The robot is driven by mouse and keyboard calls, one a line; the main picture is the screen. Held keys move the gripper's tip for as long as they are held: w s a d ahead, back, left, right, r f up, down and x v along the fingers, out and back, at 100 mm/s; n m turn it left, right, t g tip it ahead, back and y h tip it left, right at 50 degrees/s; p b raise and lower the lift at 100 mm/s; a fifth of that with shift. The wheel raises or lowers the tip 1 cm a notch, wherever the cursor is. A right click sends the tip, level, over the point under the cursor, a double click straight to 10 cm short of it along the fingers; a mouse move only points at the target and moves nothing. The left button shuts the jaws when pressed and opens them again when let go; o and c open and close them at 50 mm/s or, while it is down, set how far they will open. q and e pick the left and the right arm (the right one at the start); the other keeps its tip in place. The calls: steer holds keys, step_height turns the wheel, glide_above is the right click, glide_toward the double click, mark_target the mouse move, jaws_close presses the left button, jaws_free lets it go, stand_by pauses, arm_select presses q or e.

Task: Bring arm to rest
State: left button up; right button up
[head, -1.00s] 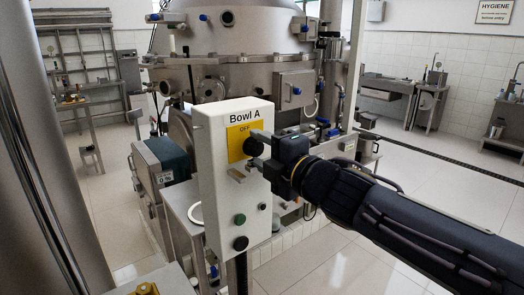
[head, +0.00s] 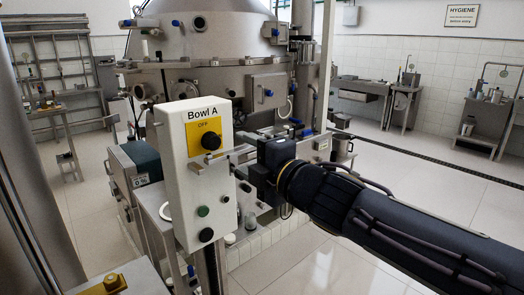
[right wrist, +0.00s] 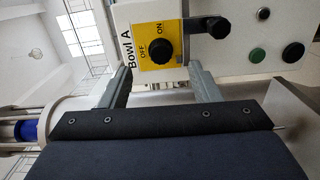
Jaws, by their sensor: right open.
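The white Bowl A control box (head: 189,180) stands upright at the centre left of the head view. Its black rotary knob (head: 211,141) sits on a yellow plate; the knob (right wrist: 160,49) also shows in the right wrist view, beside the OFF and ON labels. I cannot tell its exact setting. My right gripper (head: 238,163) is open and empty, in front of the box and just to the right of and below the knob. In the right wrist view its two fingers (right wrist: 160,82) are spread apart, with the knob beyond and between them. My left gripper is not in view.
A green button (head: 203,211) and a black button (head: 206,235) are on the box below the knob. The large steel separator (head: 225,85) stands behind. Steel sinks (head: 362,88) line the back wall. Open tiled floor (head: 400,200) lies to the right.

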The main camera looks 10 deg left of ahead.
steer(key=s+d+f+m+h+p, duration=0.1)
steer(key=d+f+m+h, duration=0.3)
steer(key=d, duration=0.5)
steer(key=s+d+f+m+h, duration=0.1)
steer(key=d+f+m+h, duration=0.1)
steer(key=d+m, duration=0.55)
steer(key=s+d+f+m+h+p, duration=0.1)
steer(key=d+f+m+h, duration=0.25)
steer(key=d, duration=0.65)
steer(key=s+d+f+m+g+h+p, duration=0.25)
steer(key=s+d+f+m, duration=0.6)
steer(key=s, duration=0.45)
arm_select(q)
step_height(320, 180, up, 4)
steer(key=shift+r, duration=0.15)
arm_select(e)
steer(key=s+a+f+m+g+y, duration=0.1)
steer(key=s+f+m+g+y, duration=0.1)
steer(key=s+f+m, duration=0.4)
steer(key=s+g, duration=0.1)
steer(key=s, duration=0.3)
steer(key=shift+a+f, duration=0.2)
steer(key=shift+a, duration=0.2)
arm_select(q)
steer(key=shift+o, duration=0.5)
arm_select(e)
steer(key=shift+s+g, duration=0.1)
steer(key=shift+g, duration=0.15)
